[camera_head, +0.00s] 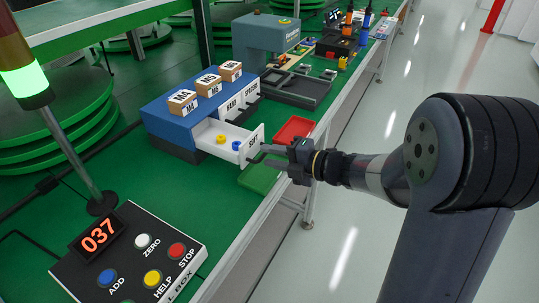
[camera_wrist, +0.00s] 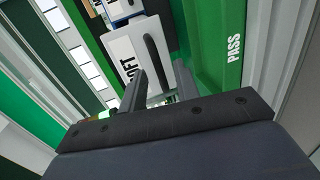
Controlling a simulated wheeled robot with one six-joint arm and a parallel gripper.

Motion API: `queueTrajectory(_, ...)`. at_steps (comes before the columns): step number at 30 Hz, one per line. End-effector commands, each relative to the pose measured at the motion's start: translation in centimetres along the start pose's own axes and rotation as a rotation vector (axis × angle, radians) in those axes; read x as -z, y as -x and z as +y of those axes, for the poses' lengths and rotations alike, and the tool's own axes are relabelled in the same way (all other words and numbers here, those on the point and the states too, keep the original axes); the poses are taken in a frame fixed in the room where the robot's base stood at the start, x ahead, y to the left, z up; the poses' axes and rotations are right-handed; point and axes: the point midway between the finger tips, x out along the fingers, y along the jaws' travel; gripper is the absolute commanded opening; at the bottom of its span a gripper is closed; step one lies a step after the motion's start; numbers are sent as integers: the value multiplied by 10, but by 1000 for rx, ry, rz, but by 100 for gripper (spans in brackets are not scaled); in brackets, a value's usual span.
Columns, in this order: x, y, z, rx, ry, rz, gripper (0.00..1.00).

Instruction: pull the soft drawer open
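The soft drawer (camera_head: 253,146) is a white drawer pulled out from the blue cabinet (camera_head: 165,119), its inside in view. A yellow piece (camera_head: 221,139) and a blue piece (camera_head: 236,145) lie in it. In the wrist view its white front (camera_wrist: 126,55) carries the partly hidden word ending "OFT" and a black bar handle (camera_wrist: 154,52). My gripper (camera_head: 264,154) is just in front of the drawer front. Its fingers (camera_wrist: 161,72) are apart, with the near end of the handle appearing between or just beyond their tips. Contact with the handle cannot be told.
Two more white drawers beside it look shut. Several labelled cardboard boxes (camera_head: 183,102) stand on the cabinet. A red tray (camera_head: 294,130) and a green tray (camera_head: 259,177) marked PASS lie close to my gripper at the bench edge. A button panel (camera_head: 130,258) is at front left.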

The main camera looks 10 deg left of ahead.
Motion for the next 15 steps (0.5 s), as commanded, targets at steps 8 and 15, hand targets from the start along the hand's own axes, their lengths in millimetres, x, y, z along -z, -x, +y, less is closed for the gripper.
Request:
queueTrajectory(8,-1,54,1,-1,-1,-7,30)
queueTrajectory(15,-1,87,0,0,-1,-4,30)
